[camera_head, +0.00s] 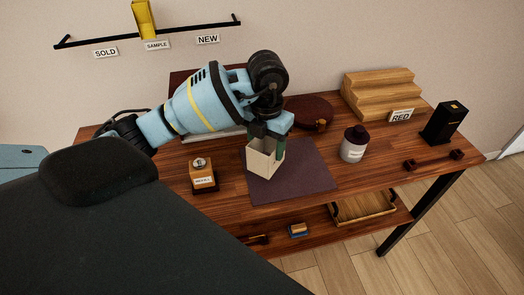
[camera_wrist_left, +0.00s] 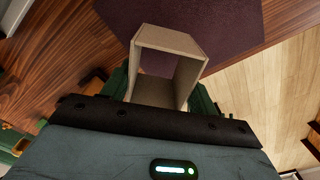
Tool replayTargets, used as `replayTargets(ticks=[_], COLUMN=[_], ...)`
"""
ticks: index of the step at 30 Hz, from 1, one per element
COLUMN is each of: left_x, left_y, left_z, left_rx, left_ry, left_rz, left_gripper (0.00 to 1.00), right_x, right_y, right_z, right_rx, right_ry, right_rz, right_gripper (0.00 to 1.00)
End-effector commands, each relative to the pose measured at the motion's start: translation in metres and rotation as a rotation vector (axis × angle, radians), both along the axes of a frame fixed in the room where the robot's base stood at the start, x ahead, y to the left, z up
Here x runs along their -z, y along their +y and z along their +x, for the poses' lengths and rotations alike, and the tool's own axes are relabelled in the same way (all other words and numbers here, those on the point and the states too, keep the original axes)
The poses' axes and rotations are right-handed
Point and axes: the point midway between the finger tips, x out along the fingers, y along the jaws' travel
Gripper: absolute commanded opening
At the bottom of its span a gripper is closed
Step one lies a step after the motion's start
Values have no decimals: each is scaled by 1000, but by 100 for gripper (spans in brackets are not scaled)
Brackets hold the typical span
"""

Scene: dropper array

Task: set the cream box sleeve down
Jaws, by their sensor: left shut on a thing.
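The cream box sleeve (camera_head: 260,164) is an open-ended square tube. My left gripper (camera_head: 270,137) is shut on its upper part from above. The sleeve is over the dark purple mat (camera_head: 305,176), near its left side; I cannot tell whether its lower edge touches the mat. In the left wrist view the sleeve (camera_wrist_left: 172,39) sits between the green fingers of my left gripper (camera_wrist_left: 164,90), and I see through it to the mat (camera_wrist_left: 225,22). My right gripper is not in view.
A small wooden block with a round top (camera_head: 203,176) stands left of the mat. Wooden steps (camera_head: 378,90), a black box (camera_head: 444,122) and a dark bar (camera_head: 433,160) lie further right. The mat's right part is clear.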

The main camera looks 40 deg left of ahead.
Motion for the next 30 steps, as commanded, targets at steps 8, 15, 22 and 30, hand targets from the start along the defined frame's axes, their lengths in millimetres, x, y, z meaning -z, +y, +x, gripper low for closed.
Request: replayTargets(ticks=[8, 15, 22, 30], left_x=[9, 36, 36, 40], left_y=[13, 13, 13, 13], left_z=[1, 2, 2, 2], left_rx=[-1, 0, 0, 0], left_ry=[4, -1, -1, -1], left_rz=[0, 1, 1, 1], left_gripper=[36, 36, 36, 75], right_x=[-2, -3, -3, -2], right_y=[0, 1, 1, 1], right_z=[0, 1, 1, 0], right_rx=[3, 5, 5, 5], right_ry=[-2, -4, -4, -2], right_rz=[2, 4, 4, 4], right_gripper=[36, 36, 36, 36])
